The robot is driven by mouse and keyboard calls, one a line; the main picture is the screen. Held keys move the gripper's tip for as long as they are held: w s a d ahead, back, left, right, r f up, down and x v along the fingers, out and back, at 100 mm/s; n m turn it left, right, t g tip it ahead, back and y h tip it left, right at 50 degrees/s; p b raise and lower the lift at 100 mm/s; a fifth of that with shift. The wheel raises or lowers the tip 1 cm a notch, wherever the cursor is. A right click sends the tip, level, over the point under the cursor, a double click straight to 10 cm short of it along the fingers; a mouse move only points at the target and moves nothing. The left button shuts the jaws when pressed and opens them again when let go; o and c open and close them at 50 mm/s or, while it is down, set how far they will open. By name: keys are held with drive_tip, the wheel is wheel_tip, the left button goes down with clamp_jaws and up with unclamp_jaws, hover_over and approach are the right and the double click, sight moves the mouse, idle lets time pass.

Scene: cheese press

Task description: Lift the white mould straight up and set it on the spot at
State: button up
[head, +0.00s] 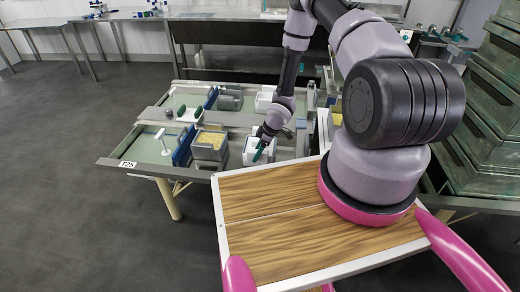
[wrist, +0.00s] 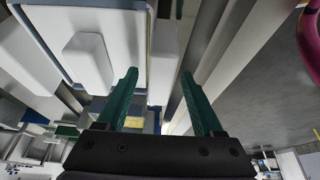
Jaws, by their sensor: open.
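A white mould (head: 248,154) stands on the press table in the head view, right of a grey mould with yellowish contents (head: 210,146). In the wrist view my gripper (wrist: 159,72) is open, with two green fingers apart. A white body with a raised white block (wrist: 88,62) lies left of the fingers there and looks like the mould. I cannot tell whether a finger touches it. Nothing is clearly held between the fingers.
The grey-framed press table (head: 112,162) has a blue divider (head: 182,150) and a white T-shaped piece (head: 163,140) on its left. Another white mould (head: 265,98) stands farther back. Glass tanks (head: 488,110) are stacked at the right. Open floor (head: 70,200) lies at the left.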

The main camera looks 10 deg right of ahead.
drive_tip(key=shift+f, duration=0.25)
idle(0.5)
clamp_jaws()
idle(1.3)
